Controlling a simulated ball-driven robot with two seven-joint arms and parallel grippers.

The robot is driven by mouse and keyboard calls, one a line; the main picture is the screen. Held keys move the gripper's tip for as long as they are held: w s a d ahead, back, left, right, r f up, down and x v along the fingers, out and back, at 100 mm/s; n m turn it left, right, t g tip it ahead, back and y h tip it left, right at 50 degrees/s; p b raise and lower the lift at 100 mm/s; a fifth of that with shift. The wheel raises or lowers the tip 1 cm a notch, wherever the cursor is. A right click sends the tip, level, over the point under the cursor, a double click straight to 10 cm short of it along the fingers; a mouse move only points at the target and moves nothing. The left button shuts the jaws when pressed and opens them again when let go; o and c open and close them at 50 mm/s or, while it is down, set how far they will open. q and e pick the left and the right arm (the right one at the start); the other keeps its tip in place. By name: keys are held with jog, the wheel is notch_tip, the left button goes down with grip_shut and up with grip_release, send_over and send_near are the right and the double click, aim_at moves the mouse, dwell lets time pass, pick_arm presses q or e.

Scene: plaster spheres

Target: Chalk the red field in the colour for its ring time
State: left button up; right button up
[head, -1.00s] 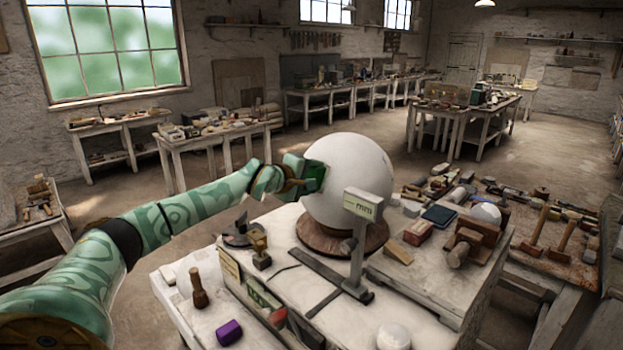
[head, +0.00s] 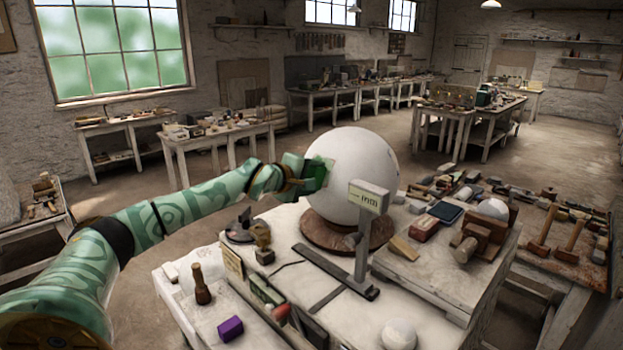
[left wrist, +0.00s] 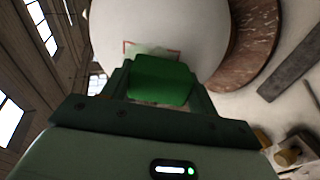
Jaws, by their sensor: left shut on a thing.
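A large white plaster sphere (head: 360,180) sits on a round brown base (head: 335,234) on the work table. My left gripper (head: 318,172) is shut on a green chalk block, which also shows in the left wrist view (left wrist: 160,80). The block is at the sphere's left side and appears to touch it. Just beyond the block, a thin red-brown outline of a field (left wrist: 174,51) shows on the sphere, with a faint green smear inside. The block hides most of the field. A purple block (head: 230,328) lies on the table's front left. My right gripper is not in view.
Hammers (head: 566,240) lie at the right.

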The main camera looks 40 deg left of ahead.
pick_arm(q)
jog(key=shift+w+f, duration=0.2)
jog(key=shift+w, duration=0.4)
jog(key=shift+s+a+f+b, duration=0.1)
jog(key=shift+s+f+b, duration=0.1)
jog(key=shift+f+b, duration=0.35)
jog(key=shift+s+f+b, duration=0.15)
jog(key=shift+f+b, duration=0.3)
jog(key=shift+b, duration=0.15)
jog(key=shift+w+r+p, duration=0.2)
jog(key=shift+r+p, duration=0.7)
jog(key=shift+r, duration=0.2)
jog(key=shift+w+d+r+p, duration=0.1)
jog(key=shift+w+r+p, duration=0.1)
jog(key=shift+r+p, duration=0.25)
jog(key=shift+w+d+r+p, duration=0.1)
jog(key=shift+w+r+p, duration=0.1)
jog(key=shift+r+p, duration=0.25)
jog(key=shift+f, duration=0.15)
